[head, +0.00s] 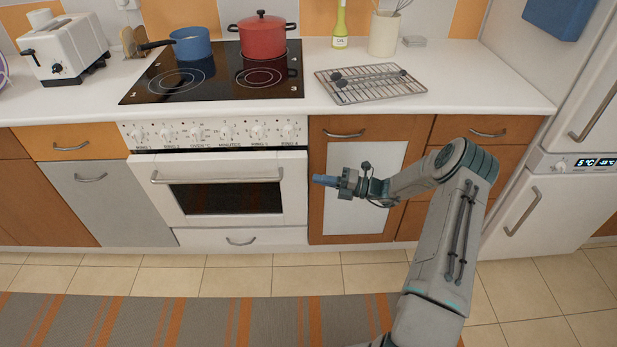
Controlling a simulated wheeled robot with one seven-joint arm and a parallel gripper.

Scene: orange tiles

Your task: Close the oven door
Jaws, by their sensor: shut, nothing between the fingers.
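The white oven door (295,201) is under the knob panel at left centre, with a dark window (226,199) and a horizontal bar handle (216,179). It stands nearly upright. A thin dark line shows along its top edge, and I cannot tell whether it is fully shut or slightly ajar. My gripper (318,180) is shut and empty, pointing left. In the picture it is just right of the door's right edge, in front of the neighbouring cabinet. No contact with the door is visible.
A brown cabinet with a white panel (353,215) is behind my gripper. The worktop above holds a blue pot (191,46), a red pot (263,38) and a wire rack (369,83). A fridge (545,215) stands at right. The floor before the oven, with a striped rug (200,320), is clear.

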